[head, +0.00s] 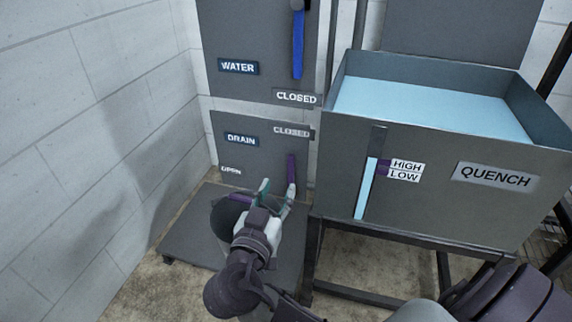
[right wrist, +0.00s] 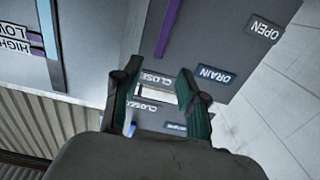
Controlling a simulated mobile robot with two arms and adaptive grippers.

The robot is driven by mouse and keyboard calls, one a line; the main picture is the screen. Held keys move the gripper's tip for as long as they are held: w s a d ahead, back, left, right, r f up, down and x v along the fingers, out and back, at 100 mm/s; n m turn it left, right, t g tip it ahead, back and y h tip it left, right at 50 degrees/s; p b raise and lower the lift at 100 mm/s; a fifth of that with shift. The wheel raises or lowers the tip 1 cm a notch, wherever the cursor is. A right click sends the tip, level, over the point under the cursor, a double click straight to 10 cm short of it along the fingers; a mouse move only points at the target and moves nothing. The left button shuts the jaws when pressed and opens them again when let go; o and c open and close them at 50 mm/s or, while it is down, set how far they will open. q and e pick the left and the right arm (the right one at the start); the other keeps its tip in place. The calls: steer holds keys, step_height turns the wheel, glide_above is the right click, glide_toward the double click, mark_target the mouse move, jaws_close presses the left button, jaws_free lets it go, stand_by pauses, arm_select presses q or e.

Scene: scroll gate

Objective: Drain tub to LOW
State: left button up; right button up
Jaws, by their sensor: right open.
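The drain panel (head: 228,165) is grey, with a DRAIN label (head: 241,140), a CLOSED label (head: 291,132) and an OPEN label (head: 231,170). Its purple lever (head: 291,166) stands upright below CLOSED and also shows in the right wrist view (right wrist: 168,28). My right gripper (head: 277,188) is open in front of the panel; one finger overlaps the lever's lower end in the head view. I cannot tell if they touch. The grey QUENCH tub (head: 440,195) holds light blue water (head: 430,105). Its gauge (head: 366,190) is filled to about the HIGH label (head: 406,165), above LOW (head: 403,175). My left gripper is not in view.
Above the drain panel is a WATER panel (head: 225,40) with a blue lever (head: 298,45) and its own CLOSED label (head: 296,97). A low dark platform (head: 190,235) lies below the panels. A block wall (head: 90,110) bounds the left; the tub's frame (head: 312,250) stands at right.

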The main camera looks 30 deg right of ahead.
mark_target(290, 163)
steer(key=b+x, duration=0.1)
steer(key=x, duration=0.9)
steer(key=shift+w+d+b, duration=0.25)
steer(key=shift+w+b, duration=0.05)
jaws_close()
